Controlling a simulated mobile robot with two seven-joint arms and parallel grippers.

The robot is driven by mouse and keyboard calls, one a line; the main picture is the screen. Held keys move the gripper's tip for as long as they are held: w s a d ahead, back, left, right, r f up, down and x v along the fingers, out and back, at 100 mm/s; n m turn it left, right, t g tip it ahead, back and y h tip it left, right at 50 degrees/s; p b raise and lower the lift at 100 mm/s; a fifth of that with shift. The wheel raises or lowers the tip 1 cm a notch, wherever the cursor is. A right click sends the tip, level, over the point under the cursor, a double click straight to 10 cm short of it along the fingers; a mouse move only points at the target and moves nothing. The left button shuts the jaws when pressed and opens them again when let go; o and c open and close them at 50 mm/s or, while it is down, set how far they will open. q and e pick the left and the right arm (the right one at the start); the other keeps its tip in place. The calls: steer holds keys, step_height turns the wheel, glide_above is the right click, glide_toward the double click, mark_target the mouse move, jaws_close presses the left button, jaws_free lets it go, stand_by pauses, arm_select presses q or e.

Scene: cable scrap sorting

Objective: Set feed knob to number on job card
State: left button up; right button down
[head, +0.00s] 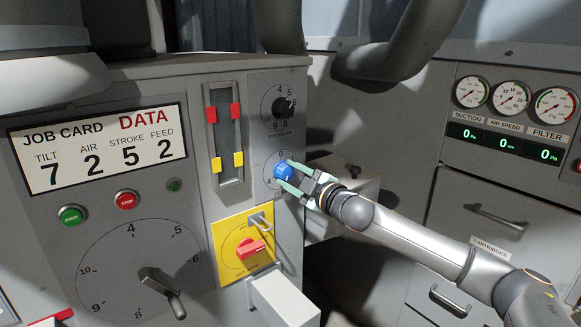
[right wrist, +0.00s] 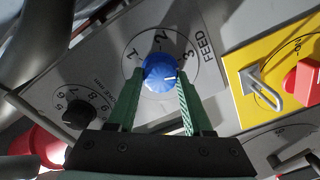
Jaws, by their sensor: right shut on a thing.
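The job card (head: 97,150) reads tilt 7, air 2, stroke 5, feed 2. The blue feed knob (head: 284,172) sits on a round dial on the grey panel. My right gripper (head: 284,175) is shut on the knob, its green fingers on either side. In the right wrist view, the fingers (right wrist: 160,88) flank the blue knob (right wrist: 158,73). The knob's white mark points right, toward the right finger and below the 3. The dial numerals 1, 2 and 3 show above the knob; the rest of the scale is hidden by the gripper. My left gripper is not in view.
The black stroke knob (head: 283,107) is just above the feed dial. Below are a yellow plate (head: 229,263) with a red switch (head: 251,249) and a metal hasp (head: 262,221). Sliders (head: 224,135) stand to the left. A grey box (head: 346,180) juts out behind my right gripper.

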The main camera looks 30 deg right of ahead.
steer(key=n+p, duration=0.2)
steer(key=n, duration=0.2)
steer(key=shift+n, duration=0.3)
steer(key=n+p, duration=0.2)
steer(key=n, duration=0.1)
steer(key=shift+n, duration=0.4)
steer(key=n, duration=0.2)
steer(key=shift+n, duration=0.3)
steer(key=shift+f+n, duration=0.1)
steer(key=shift+n, duration=2.2)
steer(key=shift+c, duration=1.5)
jaws_free()
